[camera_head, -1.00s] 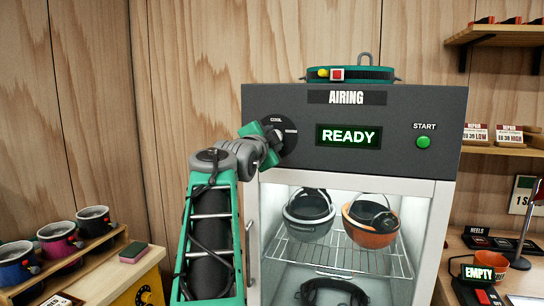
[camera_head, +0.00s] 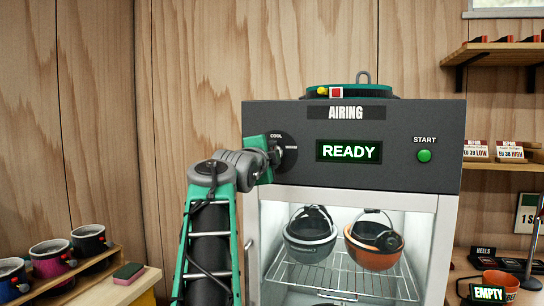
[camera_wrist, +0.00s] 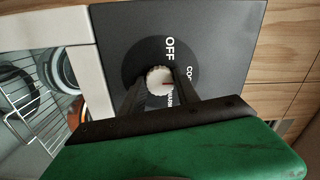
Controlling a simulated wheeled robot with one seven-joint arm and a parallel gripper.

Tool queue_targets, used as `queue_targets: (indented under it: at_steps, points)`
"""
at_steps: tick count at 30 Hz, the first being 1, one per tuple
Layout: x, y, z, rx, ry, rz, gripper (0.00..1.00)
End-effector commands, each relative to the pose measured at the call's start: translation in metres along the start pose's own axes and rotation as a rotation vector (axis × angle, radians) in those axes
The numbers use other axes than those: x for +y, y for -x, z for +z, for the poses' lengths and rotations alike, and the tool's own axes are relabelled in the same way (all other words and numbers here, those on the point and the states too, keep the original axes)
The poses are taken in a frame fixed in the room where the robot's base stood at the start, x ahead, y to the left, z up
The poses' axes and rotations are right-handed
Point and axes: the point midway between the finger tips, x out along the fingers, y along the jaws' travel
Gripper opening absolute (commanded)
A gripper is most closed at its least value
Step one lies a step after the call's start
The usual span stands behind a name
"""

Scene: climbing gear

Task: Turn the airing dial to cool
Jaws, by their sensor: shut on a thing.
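The airing dial has a black face (camera_head: 289,141) at the upper left of the cabinet's grey front panel, beside the green gripper body. In the wrist view its pale round knob (camera_wrist: 159,80) carries a small red mark pointing right, on the side of the COOL label (camera_wrist: 190,73). The OFF label sits above the knob, and a third label is partly hidden below. I cannot tell exactly which label the mark meets. My gripper (camera_wrist: 160,88) is shut on the knob, one dark finger on each side. The display (camera_head: 349,151) reads READY.
The airing cabinet (camera_head: 400,111) holds two helmets (camera_head: 310,234) (camera_head: 374,240) on a wire rack. A green START button (camera_head: 424,156) is at the panel's right. A round teal-rimmed object (camera_head: 350,91) lies on top.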

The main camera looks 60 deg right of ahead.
Motion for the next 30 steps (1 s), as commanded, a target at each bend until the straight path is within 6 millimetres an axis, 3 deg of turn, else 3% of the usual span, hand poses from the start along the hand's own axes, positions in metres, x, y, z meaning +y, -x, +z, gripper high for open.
queue_targets:
  at_steps: [2, 3, 10, 20, 30]
  points:
    - [0.001, 0.000, -0.001, 0.002, 0.000, 0.001, 0.00]
    - [0.001, 0.000, -0.001, 0.002, 0.000, 0.001, 0.39]
    - [0.000, 0.000, 0.000, 0.001, 0.001, 0.000, 0.58]
    - [0.000, 0.007, 0.000, -0.001, 0.000, -0.002, 0.59]
    - [0.001, 0.070, 0.001, -0.003, -0.001, -0.002, 0.59]
